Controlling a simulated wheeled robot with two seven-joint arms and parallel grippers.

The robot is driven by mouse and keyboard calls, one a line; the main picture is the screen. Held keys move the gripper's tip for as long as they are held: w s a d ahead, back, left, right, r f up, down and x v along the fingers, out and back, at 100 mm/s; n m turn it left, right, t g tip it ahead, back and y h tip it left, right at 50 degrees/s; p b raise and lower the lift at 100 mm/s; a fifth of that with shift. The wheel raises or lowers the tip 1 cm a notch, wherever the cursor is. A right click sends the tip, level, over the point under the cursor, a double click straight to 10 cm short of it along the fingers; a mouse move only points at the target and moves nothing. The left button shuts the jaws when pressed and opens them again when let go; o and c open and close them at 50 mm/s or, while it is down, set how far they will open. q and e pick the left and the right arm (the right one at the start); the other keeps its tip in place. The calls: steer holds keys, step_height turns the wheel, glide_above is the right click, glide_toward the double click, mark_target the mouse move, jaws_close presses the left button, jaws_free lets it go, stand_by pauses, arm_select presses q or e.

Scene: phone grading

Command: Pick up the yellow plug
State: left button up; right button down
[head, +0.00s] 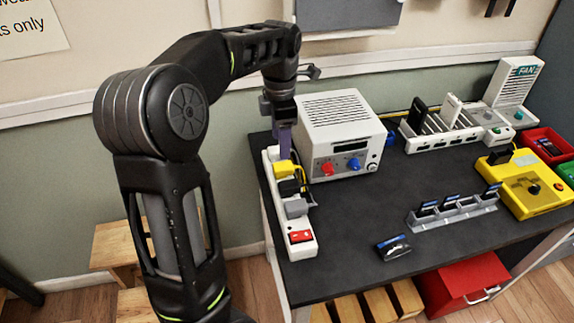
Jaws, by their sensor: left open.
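The yellow plug (285,169) sits in the white power strip (302,250) at the left edge of the dark table. A black plug (290,187) and a grey plug (296,207) sit in the same strip, nearer the front. My left gripper (285,150) points down at the strip's back end, just above and behind the yellow plug. It is open; its fingers overlap in this view, and I cannot tell whether they touch the plug. My right gripper is not in view.
A white power supply box (341,122) with red and blue knobs stands close to the right of the strip. A grey slotted rack (455,213), a small dark device (394,248) and a yellow tester (530,185) stand farther right. The table's front middle is mostly clear.

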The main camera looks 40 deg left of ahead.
mark_target(283, 165)
arm_select(q)
steer(key=shift+w+f, duration=0.1)
steer(key=shift+f, duration=1.3)
steer(key=shift+d+f+p, duration=0.1)
steer(key=shift+f+p, duration=0.2)
steer(key=shift+f, duration=2.3)
jaws_close()
